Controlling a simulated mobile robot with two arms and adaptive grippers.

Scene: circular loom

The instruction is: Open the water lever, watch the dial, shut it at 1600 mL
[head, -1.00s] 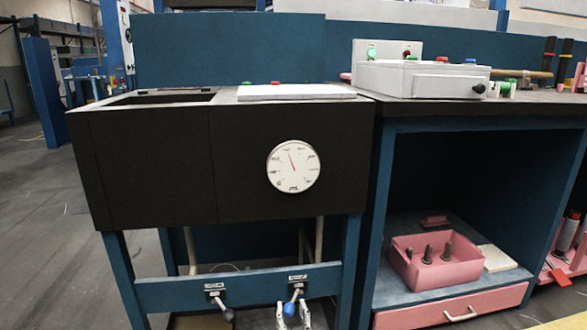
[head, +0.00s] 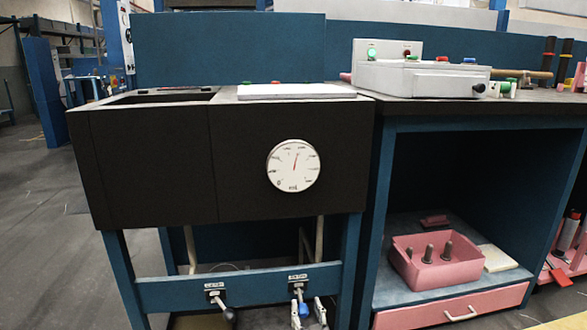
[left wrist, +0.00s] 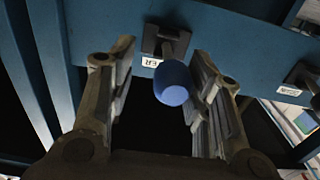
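The white round dial (head: 293,166) is on the dark tank front. Its red needle points up, slightly right of vertical; the scale numbers are too small to read surely. The water lever with a blue knob (head: 306,311) hangs nearly straight down from the blue rail, under a small label. My left gripper (head: 308,315) is around the knob from below. In the left wrist view the blue knob (left wrist: 173,82) sits between my spread fingers (left wrist: 165,95), close to the right finger, with a gap on the left. Contact on the right is unclear. My right gripper is not in view.
A second lever with a dark knob (head: 229,315) is to the left on the same blue rail (head: 255,283). A blue frame leg (head: 348,260) stands to the right. A pink bin (head: 435,262) is on the shelf beside it. A control box (head: 420,78) lies on the bench.

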